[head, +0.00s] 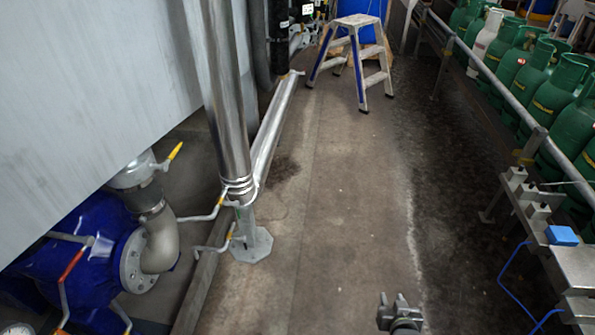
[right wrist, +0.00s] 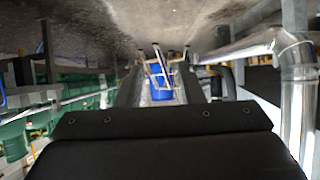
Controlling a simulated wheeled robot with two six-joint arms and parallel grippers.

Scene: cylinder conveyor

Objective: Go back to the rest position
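My right gripper (head: 393,300) shows at the bottom of the head view, right of centre, above the concrete floor. Its two small grey fingers stand apart with nothing between them. In the right wrist view the fingers (right wrist: 160,92) are also apart, with the floor and a distant blue barrel visible through the gap. That view is upside down. My left gripper is in neither view.
Green gas cylinders (head: 555,95) stand behind a rail (head: 510,95) on the right. A step stool (head: 352,55) stands far ahead. A steel pipe (head: 230,95) and blue pump (head: 85,260) are on the left. The middle walkway (head: 340,190) is clear.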

